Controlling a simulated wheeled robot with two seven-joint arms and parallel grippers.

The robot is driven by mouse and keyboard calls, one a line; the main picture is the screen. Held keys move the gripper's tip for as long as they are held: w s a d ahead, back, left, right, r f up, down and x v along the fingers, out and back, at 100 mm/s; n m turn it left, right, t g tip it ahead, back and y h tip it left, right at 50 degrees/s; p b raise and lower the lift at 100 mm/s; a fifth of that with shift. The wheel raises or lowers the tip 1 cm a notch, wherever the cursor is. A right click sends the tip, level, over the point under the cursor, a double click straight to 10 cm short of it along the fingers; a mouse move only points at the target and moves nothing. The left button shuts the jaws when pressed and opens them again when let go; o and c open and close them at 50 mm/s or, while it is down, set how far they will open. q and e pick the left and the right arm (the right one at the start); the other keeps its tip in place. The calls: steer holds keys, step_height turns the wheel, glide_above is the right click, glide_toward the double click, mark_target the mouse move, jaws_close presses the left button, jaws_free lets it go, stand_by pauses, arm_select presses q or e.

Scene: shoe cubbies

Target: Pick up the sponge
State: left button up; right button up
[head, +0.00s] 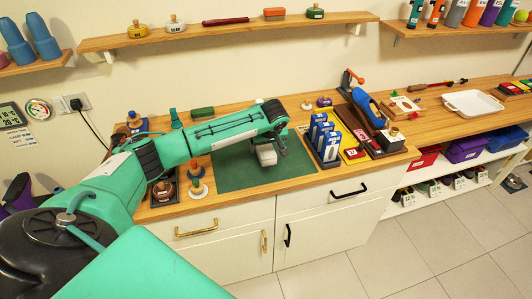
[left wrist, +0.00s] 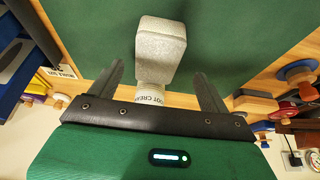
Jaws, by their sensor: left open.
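A light grey, speckled block, which looks like the sponge (head: 267,156), is on the green mat (head: 232,178) on the wooden counter. In the left wrist view the sponge (left wrist: 160,48) lies between the two dark fingers. My left gripper (head: 277,142) is open just over it, with a gap showing on both sides. A pale part with a label, partly readable as "POT CREA" (left wrist: 150,95), shows between the sponge and the gripper's palm and is partly hidden. My right gripper is in neither view.
Blue-and-white boxes (head: 322,138) stand in a tray right of the mat. Stacked round wooden-knobbed pieces (head: 196,180) stand to its left. A green brush-like block (head: 202,112) lies behind my arm. The mat's front part is clear.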

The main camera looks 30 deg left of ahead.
mark_target(266, 150)
arm_select(q)
steer(key=x, duration=0.2)
steer(key=p+x, duration=0.1)
steer(key=x, duration=0.1)
steer(key=shift+w+f, duration=0.15)
steer(key=shift+w, duration=0.25)
steer(key=shift+a+f+p, duration=0.15)
steer(key=shift+f+p, duration=0.15)
steer(key=shift+f, duration=0.05)
steer(key=shift+f, duration=0.2)
steer(key=c, duration=1.1)
